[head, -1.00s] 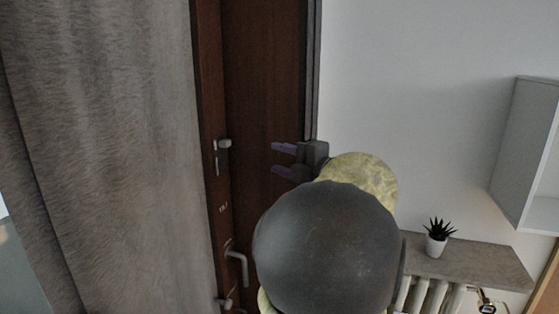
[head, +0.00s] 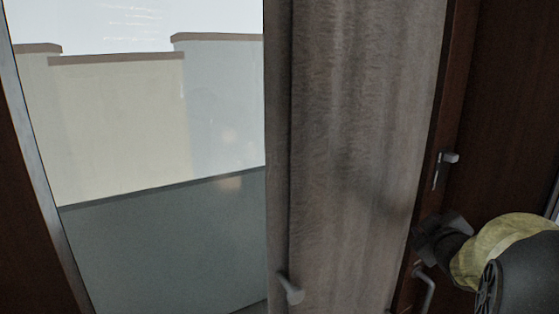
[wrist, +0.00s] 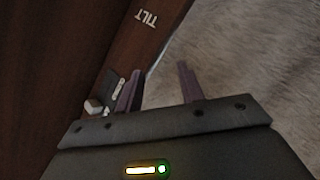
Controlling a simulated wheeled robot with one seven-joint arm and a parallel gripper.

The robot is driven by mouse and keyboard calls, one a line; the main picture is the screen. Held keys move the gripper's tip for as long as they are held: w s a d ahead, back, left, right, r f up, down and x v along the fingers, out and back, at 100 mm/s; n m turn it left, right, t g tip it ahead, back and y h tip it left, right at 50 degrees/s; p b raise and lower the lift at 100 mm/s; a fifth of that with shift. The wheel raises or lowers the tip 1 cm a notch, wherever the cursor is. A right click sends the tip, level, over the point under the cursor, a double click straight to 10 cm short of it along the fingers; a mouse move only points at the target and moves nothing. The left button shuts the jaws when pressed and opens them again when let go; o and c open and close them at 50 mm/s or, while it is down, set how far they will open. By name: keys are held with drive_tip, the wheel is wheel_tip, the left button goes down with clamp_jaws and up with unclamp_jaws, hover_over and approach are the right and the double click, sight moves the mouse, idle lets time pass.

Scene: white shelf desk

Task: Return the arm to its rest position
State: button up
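My arm reaches in from the lower right of the head view, with a dark rounded link and a yellowish link. My gripper shows as a dark shape at its end, in front of the edge of the brown door (head: 490,130). In the wrist view my gripper (wrist: 160,88) has its two purple fingers apart, with nothing between them. Behind the fingers are the brown wood with the word TILT (wrist: 146,18) and the grey curtain (wrist: 265,60). I cannot tell the exact gap from the fingers to these surfaces.
The grey-brown curtain (head: 350,130) hangs in the middle of the head view. A window (head: 150,130) fills the left, with pale walls outside. A door handle (head: 442,165) and a lower handle (head: 427,288) are close to my gripper. Another handle (head: 290,288) stands at the curtain's lower left.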

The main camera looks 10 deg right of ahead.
drive_tip(key=s+a+f+m+g+y, duration=0.25)
drive_tip(key=a+f+g, duration=0.25)
drive_tip(key=a+f, duration=0.7)
drive_tip(key=s+a+f+m+g+y, duration=0.2)
drive_tip(key=s+a+f+g, duration=0.4)
drive_tip(key=s+a+f, duration=0.3)
drive_tip(key=s+a+m, duration=0.1)
drive_tip(key=s+a, duration=0.2)
drive_tip(key=a, duration=0.1)
drive_tip(key=shift+s, duration=0.15)
drive_tip(key=shift+f, duration=0.1)
idle(1.7)
